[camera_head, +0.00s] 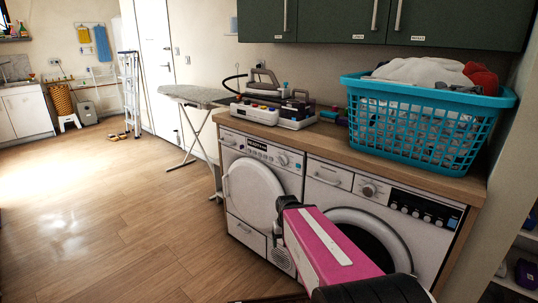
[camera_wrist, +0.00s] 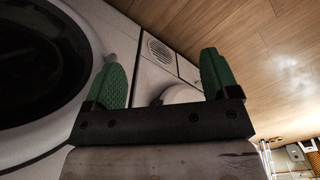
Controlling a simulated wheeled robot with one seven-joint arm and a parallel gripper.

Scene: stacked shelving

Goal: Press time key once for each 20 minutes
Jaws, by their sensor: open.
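Two white front-loading machines stand side by side under a wooden counter. The right machine (camera_head: 345,205) has a dial (camera_head: 369,190) and a black control panel (camera_head: 425,209) with several light buttons. The left machine (camera_head: 262,165) has a small dark display (camera_head: 257,144) and a dial (camera_head: 283,160). The key labels are too small to read, so I cannot tell which is the time key. My gripper (camera_wrist: 163,65) has green fingers spread apart with nothing gripped. It is low in front of the machines, below the panels. The right machine's dark round door (camera_wrist: 40,55) shows beside it.
A turquoise laundry basket (camera_head: 420,125) with clothes stands on the counter (camera_head: 330,140), above the right machine. A steam iron station (camera_head: 272,108) is left of it. An ironing board (camera_head: 195,97) stands further left. The wooden floor (camera_head: 110,210) at left is clear.

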